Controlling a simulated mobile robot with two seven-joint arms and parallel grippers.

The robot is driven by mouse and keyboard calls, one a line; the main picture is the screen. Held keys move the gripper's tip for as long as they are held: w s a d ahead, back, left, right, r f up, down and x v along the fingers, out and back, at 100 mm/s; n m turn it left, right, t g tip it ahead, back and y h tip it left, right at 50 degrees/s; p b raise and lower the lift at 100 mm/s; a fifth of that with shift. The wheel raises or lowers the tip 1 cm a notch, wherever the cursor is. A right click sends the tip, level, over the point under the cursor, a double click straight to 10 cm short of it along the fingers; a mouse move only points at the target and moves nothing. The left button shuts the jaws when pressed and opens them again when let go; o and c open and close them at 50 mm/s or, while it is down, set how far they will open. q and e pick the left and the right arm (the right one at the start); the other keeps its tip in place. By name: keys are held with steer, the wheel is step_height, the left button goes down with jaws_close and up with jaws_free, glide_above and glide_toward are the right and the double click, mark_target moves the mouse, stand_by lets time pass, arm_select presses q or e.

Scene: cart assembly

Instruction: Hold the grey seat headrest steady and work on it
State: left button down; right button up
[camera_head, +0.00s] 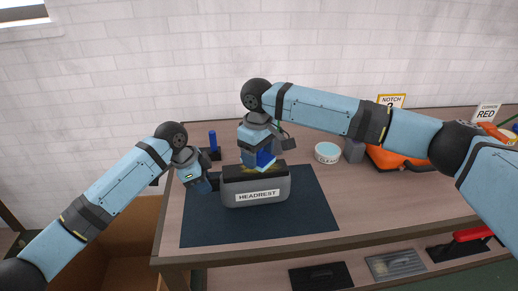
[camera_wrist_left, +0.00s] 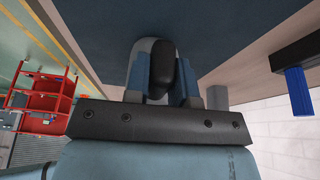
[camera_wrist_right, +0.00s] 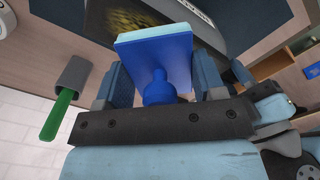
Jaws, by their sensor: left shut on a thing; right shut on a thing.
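The grey headrest (camera_head: 256,197) stands on a dark blue mat, its white HEADREST label facing front. Its dark top carries a yellowish patch, visible in the right wrist view (camera_wrist_right: 125,18). My left gripper (camera_head: 212,182) is shut on the headrest's left end; in the left wrist view the headrest (camera_wrist_left: 143,50) sits between the fingers. My right gripper (camera_head: 262,150) is shut on the knob of a blue block-shaped pad (camera_wrist_right: 152,55) with a pale blue face. The pad is at the headrest's top; I cannot tell whether it touches. The pad and gripper hide part of the top.
The mat (camera_head: 310,215) has free room right of the headrest. A blue-handled item (camera_head: 213,140) stands behind left. A pale tub (camera_head: 327,152), a grey cup (camera_head: 354,150) with a green tool (camera_wrist_right: 58,115), and an orange object (camera_head: 392,158) stand right. Trays (camera_head: 320,276) lie on the lower shelf.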

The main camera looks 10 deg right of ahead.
mark_target(270, 155)
steer(key=shift+f, duration=1)
stand_by(0.6)
steer(key=shift+d+r, duration=0.1)
steer(key=shift+d, duration=1.45)
steer(key=shift+w+d, duration=0.1)
steer(key=shift+d, duration=1.4)
steer(key=shift+a, duration=3.15)
steer(key=shift+d, duration=0.1)
steer(key=shift+r, duration=1.45)
